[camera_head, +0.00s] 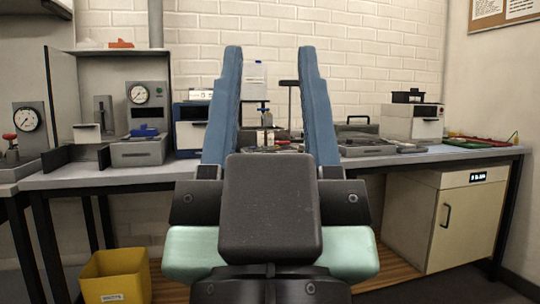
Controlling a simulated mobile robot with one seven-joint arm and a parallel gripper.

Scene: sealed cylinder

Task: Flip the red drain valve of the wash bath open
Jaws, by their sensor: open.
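My gripper (272,52) is open in the middle of the head view, with two blue fingers pointing up and well apart. Nothing is held between them. A small red part (283,142) shows between the fingers, low on the bench behind. I cannot tell whether it is the drain valve. Another red knob (9,137) sits beside a gauge at the far left. I cannot make out the wash bath for certain, as my gripper hides much of the middle of the bench.
A long bench (120,176) runs along the brick wall, crowded with instruments. A gauge unit (139,95) stands at left and a white device (412,122) at right. Below are a yellow bin (115,278) and a beige cabinet (440,222).

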